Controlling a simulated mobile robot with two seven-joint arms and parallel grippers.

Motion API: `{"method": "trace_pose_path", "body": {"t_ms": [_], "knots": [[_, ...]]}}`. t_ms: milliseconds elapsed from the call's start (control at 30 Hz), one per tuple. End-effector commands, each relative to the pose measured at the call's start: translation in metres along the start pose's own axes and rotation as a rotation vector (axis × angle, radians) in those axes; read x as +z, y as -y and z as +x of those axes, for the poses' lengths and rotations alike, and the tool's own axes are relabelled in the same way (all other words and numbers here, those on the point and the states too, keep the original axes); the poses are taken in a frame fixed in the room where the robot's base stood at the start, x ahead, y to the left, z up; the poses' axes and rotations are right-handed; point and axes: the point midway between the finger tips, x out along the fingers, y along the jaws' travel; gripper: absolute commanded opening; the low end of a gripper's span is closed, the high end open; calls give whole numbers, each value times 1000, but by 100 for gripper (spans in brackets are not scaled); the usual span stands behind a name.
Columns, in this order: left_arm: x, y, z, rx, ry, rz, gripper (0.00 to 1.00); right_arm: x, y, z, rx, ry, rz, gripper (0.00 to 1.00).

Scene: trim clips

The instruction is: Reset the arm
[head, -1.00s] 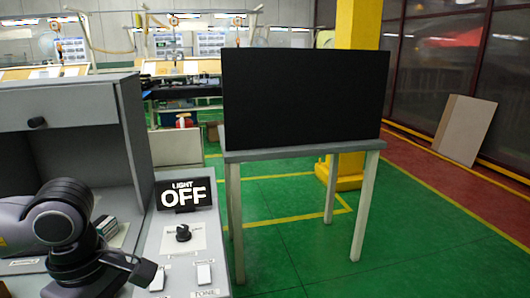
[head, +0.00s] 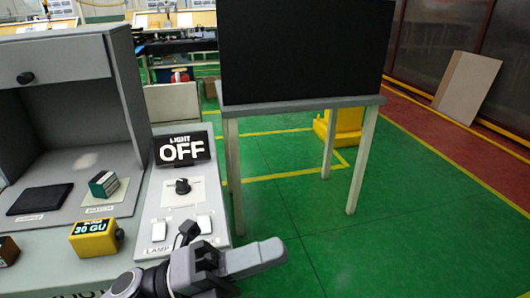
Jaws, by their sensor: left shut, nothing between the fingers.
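My left gripper (head: 188,231) is in the lower middle of the head view, close in front of the sloped grey control panel (head: 218,228). Its dark fingers look shut, with nothing seen between them. They overlap the panel's lower part in the picture, and I cannot tell whether they touch it. Grey links of my left arm show at the bottom edge. My right gripper is not in view.
The panel carries a black knob (head: 182,187), white switches and a sign (head: 182,149) reading "LIGHT OFF". A yellow box (head: 92,240), a green-and-white block (head: 103,184) and a black pad (head: 40,199) are left. A table (head: 300,104) bears a black screen (head: 305,50). Green floor lies open right.

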Motion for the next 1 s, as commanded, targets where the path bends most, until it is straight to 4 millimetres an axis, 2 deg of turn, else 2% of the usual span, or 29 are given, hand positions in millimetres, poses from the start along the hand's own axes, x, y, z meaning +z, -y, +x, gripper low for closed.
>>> {"method": "trace_pose_path", "body": {"t_ms": [133, 200, 300, 367, 467, 600, 700, 833, 900, 1000], "knots": [[35, -27, -31, -43, 340, -303, 0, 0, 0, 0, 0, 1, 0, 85], [47, -45, -54, -56, 499, -446, 0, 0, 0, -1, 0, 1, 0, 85], [56, -78, -95, -70, 731, -652, 0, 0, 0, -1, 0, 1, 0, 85], [54, -101, -123, -76, 870, -776, 0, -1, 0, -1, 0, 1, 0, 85], [39, -139, -174, -82, 1106, -980, 0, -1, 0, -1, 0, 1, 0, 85], [-7, -188, -245, -89, 1424, -1247, 0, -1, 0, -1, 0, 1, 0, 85], [-45, -210, -284, -93, 1604, -1391, 0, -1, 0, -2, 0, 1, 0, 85], [-82, -224, -313, -97, 1753, -1505, 0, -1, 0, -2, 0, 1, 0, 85], [-93, -228, -320, -98, 1794, -1536, 0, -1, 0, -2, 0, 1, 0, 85], [-97, -229, -324, -100, 1812, -1550, 0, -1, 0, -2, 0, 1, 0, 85]]}}
